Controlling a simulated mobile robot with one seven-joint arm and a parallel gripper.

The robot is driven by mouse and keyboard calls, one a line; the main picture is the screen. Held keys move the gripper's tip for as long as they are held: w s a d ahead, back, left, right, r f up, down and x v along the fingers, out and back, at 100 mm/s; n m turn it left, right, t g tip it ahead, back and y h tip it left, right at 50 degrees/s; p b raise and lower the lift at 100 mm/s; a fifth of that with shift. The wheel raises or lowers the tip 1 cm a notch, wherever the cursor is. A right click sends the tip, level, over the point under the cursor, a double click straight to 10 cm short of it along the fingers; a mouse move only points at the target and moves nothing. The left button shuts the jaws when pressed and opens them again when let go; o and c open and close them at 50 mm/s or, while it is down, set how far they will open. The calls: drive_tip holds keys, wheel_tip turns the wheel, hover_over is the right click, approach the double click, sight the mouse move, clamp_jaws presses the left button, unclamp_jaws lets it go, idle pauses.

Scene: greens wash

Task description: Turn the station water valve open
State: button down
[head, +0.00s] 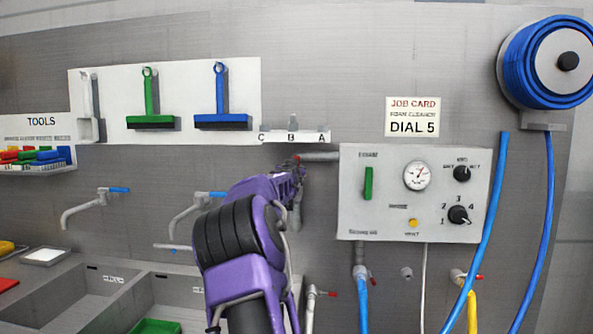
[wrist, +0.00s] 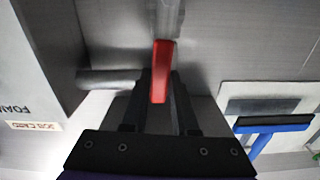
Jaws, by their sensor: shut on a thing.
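In the wrist view the station water valve's red lever (wrist: 162,70) lies between the black fingers of my gripper (wrist: 160,78), which is shut on it. In that picture the lever lines up with the grey pipe (wrist: 168,14) above it. In the head view my gripper (head: 298,164) is at the piping just left of the control box (head: 380,222). The red lever is hidden there behind my arm and gripper. A short grey horizontal pipe (head: 318,156) joins the box beside it.
Two blue-handled taps (head: 85,207) stand over the sinks (head: 105,290). A hose reel (head: 560,62) and blue hoses are at the right.

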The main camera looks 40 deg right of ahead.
drive_tip(key=shift+w+a+n, duration=0.3)
drive_tip(key=shift+w+n, duration=0.05)
drive_tip(key=shift+n, duration=0.25)
drive_tip(key=c, duration=0.7)
unclamp_jaws()
drive_tip(key=shift+a, duration=0.1)
drive_tip(key=shift+b+v, duration=0.95)
drive_tip(key=shift+v, duration=7.7)
